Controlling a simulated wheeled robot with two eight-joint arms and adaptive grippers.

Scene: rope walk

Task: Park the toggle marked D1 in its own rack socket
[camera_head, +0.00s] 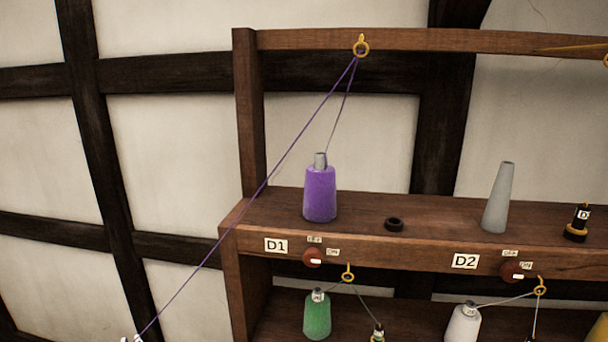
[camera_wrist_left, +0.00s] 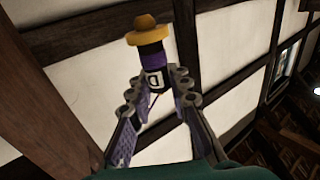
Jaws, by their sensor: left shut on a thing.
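My left gripper (camera_wrist_left: 158,88) is shut on a dark toggle (camera_wrist_left: 152,62) with a purple band, a yellow cap and a white label on which a D shows. In the head view only the tips of my left gripper (camera_head: 132,339) show, at the bottom left edge, well left of and below the shelf. A purple thread runs from there up to a brass eye (camera_head: 361,47) and down to a purple cone (camera_head: 320,194). My right gripper is out of view.
A grey cone (camera_head: 497,200) and a dark toggle with a yellow ring (camera_head: 578,222) stand farther right, above the D2 plate (camera_head: 465,261). A red knob (camera_head: 313,257) is on the shelf front. Green (camera_head: 317,316) and white (camera_head: 462,326) cones stand below. The rack's left post (camera_head: 250,115) bounds the shelf.

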